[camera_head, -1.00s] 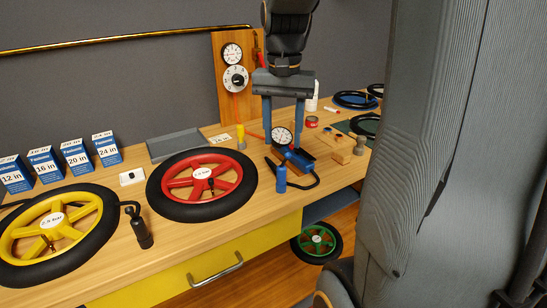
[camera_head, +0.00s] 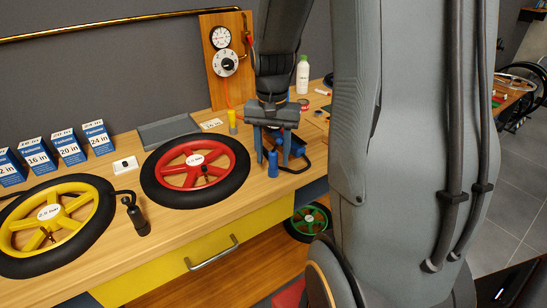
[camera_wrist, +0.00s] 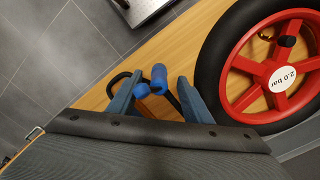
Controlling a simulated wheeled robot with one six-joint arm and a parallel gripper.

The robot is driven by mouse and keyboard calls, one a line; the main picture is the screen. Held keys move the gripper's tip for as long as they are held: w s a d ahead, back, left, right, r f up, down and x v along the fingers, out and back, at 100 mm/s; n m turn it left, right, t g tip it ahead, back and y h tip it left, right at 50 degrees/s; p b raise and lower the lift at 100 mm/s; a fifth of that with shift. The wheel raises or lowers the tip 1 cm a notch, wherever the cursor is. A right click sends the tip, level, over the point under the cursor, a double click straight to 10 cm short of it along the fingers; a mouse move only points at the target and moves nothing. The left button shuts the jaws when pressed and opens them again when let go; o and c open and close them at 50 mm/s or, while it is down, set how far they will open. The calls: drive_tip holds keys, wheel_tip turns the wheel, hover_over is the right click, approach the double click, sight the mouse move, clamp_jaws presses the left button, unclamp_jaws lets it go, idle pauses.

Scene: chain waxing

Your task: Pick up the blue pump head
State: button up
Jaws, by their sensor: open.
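The blue pump head (camera_head: 272,164) stands near the front edge of the wooden workbench, right of the red wheel. It also shows in the wrist view (camera_wrist: 158,76), in the gap between my fingertips. A black hose runs beside it. My gripper (camera_head: 273,145) is open and pointed down over the pump head, with one finger to each side. In the wrist view my gripper (camera_wrist: 157,84) shows nothing clamped in it. I cannot tell whether either finger touches the pump head. My gripper and arm hide most of the pump body and its gauge.
A red wheel (camera_head: 228,164) and a yellow wheel (camera_head: 74,222) lie on the bench (camera_head: 170,225) to the left. A grey tray (camera_head: 166,134) and a yellow-topped item (camera_head: 232,121) are behind. A white bottle (camera_head: 302,76) stands to the right.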

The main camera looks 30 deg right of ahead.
drive_tip(key=shift+f, duration=0.7)
drive_tip(key=shift+c, duration=0.4)
clamp_jaws()
drive_tip(key=shift+r, duration=0.1)
